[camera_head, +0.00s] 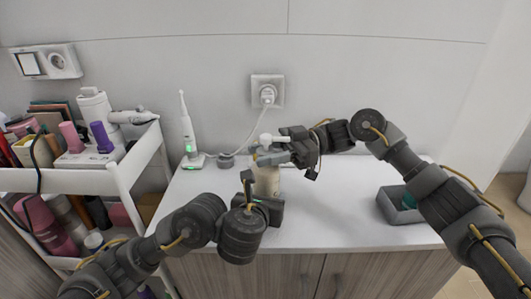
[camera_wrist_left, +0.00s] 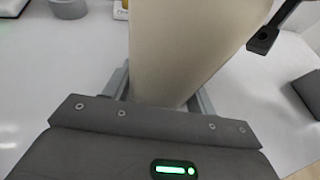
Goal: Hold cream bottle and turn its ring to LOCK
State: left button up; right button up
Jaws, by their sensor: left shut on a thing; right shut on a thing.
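The cream bottle (camera_head: 268,181) stands on the white counter, with a beige body and a white pump head (camera_head: 267,139) on top. My left gripper (camera_head: 262,196) is shut on the lower body of the bottle from the front. In the left wrist view the bottle body (camera_wrist_left: 190,45) fills the middle, between the left gripper's fingers (camera_wrist_left: 160,88). My right gripper (camera_head: 274,157) reaches in from the right and is shut at the bottle's neck, just below the pump head. The ring there is covered by its fingers, and any LOCK mark is too small to read.
An electric toothbrush (camera_head: 186,130) stands on its charger at the counter's back left. A wall socket (camera_head: 267,91) with a plugged cord is behind the bottle. A grey tray (camera_head: 392,206) lies at the right. A white cart (camera_head: 125,176) full of cosmetics stands left. The counter between bottle and tray is clear.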

jog(key=n+g, duration=0.1)
jog(key=n+g+h, duration=0.2)
jog(key=g, duration=0.1)
jog(key=shift+s+a, duration=0.1)
jog(key=shift+a, duration=0.15)
jog(key=shift+d+n+g+h, duration=0.2)
jog(key=shift+n+g+h, duration=1.2)
jog(key=shift+g+h, duration=0.2)
jog(key=shift+d+n+g+h, duration=0.15)
jog(key=shift+n+g+h, duration=0.25)
jog(key=shift+h, duration=0.1)
jog(key=o, duration=1)
jog(key=shift+m+y, duration=0.3)
jog(key=shift+y, duration=0.1)
